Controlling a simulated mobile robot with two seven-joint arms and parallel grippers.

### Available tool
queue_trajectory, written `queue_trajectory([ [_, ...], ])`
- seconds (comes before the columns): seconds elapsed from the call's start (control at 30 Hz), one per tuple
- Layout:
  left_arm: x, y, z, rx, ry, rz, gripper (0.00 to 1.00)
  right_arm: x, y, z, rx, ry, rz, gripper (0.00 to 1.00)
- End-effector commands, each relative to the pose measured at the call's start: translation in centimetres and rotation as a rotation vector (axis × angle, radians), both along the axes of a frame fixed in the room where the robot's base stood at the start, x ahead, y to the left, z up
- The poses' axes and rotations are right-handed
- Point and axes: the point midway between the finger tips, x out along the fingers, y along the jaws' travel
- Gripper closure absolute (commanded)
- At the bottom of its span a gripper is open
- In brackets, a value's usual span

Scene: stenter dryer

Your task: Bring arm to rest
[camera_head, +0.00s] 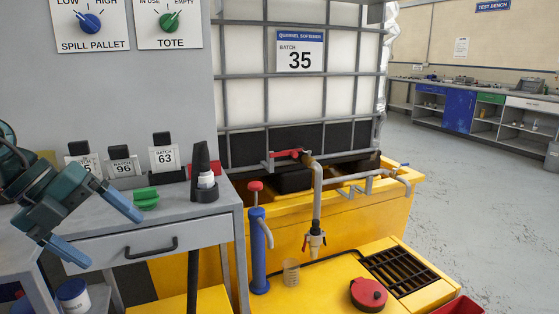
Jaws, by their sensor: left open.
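My left gripper (105,236) is at the left edge of the head view, in front of the grey workbench (190,232). Its two blue fingers are spread apart with nothing between them. The fingers point down and to the right, over the drawer front. The left arm comes in from the left edge, and only its end shows. My right gripper is not in view.
On the bench are batch cards (164,158), a green object (146,198) and a black-topped holder (204,176). A caged white tote (296,95) stands above a yellow spill pallet (390,205). A blue hand pump (259,250) stands right of the bench. Open floor (470,200) lies farther right.

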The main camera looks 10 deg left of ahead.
Motion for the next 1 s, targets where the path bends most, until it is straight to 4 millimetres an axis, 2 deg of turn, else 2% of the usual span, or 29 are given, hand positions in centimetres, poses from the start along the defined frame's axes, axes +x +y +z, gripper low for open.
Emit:
queue_trajectory([
  [0.03,-0.3,-1.0,-2.5,-0.132,0.014,0.009,0.07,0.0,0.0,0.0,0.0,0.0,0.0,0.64],
  [0.2,-1.3,-4.5,-8.4,-0.553,0.021,0.12,0.07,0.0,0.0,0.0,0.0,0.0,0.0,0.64],
  [0.37,-2.4,-7.1,-12.7,-0.895,0.037,0.332,0.07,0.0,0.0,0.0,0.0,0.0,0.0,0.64],
  [0.5,-3.7,-8.8,-16.2,-1.136,0.077,0.589,0.07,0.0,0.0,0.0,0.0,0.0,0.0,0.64],
  [0.63,-5.4,-10.3,-19.4,-1.305,0.147,0.863,0.07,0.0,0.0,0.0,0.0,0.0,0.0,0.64],
  [0.8,-8.0,-12.6,-22.9,-1.43,0.277,1.196,0.07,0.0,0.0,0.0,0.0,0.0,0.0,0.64],
  [1.0,-10.4,-15.1,-25.2,-1.489,0.428,1.457,0.07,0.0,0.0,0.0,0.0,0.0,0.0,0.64],
])
